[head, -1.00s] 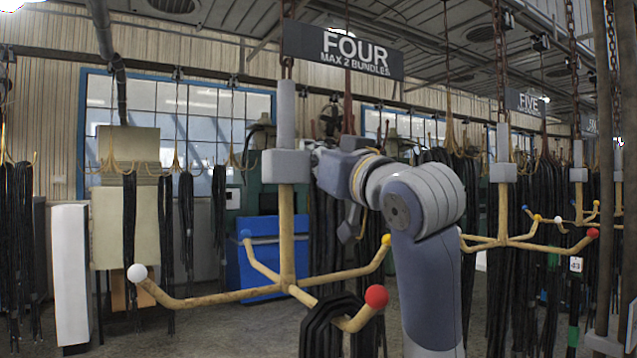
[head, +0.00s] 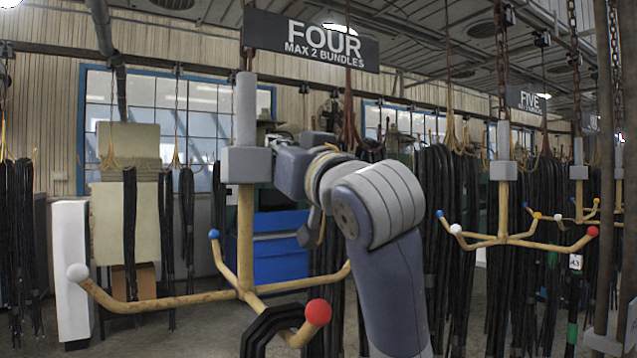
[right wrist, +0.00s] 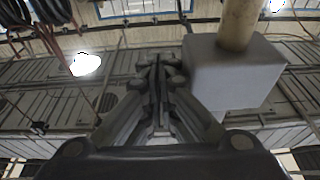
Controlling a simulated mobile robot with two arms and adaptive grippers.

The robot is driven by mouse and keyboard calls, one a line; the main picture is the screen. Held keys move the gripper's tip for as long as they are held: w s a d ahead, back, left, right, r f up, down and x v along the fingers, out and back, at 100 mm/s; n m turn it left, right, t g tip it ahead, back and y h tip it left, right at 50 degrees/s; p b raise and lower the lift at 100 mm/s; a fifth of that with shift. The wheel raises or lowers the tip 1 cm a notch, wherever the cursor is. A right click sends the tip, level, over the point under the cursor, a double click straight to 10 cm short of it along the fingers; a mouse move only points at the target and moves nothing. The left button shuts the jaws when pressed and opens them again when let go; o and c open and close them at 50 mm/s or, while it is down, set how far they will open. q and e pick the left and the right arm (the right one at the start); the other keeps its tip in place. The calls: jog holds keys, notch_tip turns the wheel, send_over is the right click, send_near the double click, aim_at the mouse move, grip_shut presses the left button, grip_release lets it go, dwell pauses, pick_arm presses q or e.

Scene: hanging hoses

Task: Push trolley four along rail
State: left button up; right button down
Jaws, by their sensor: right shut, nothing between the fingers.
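Trolley four hangs under the sign "FOUR" (head: 311,40), with a grey block (head: 247,165) on its post and wooden arms (head: 160,301) below. The arms end in white (head: 77,272), blue (head: 213,234) and red (head: 318,312) balls. A black hose bundle (head: 268,330) hangs on the front arm. My right gripper (head: 278,166) is at the right side of the grey block, its fingertips mostly hidden. In the right wrist view the fingers (right wrist: 158,75) are shut and empty, close beside the grey block (right wrist: 235,72); I cannot tell if they touch it. My left gripper is out of view.
Another trolley with the sign "FIVE" (head: 531,101) hangs to the right, its arms (head: 502,238) apart from my arm. Black hoses (head: 440,230) hang behind. A blue cabinet (head: 280,250) and a white box (head: 71,270) stand on the floor beyond.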

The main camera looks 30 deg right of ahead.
jog(key=shift+a, duration=0.9)
jog(key=a, duration=1.2)
jog(key=shift+a+p, duration=0.15)
jog(key=shift+p, duration=0.25)
jog(key=a, duration=1.4)
jog(key=shift+p, duration=0.35)
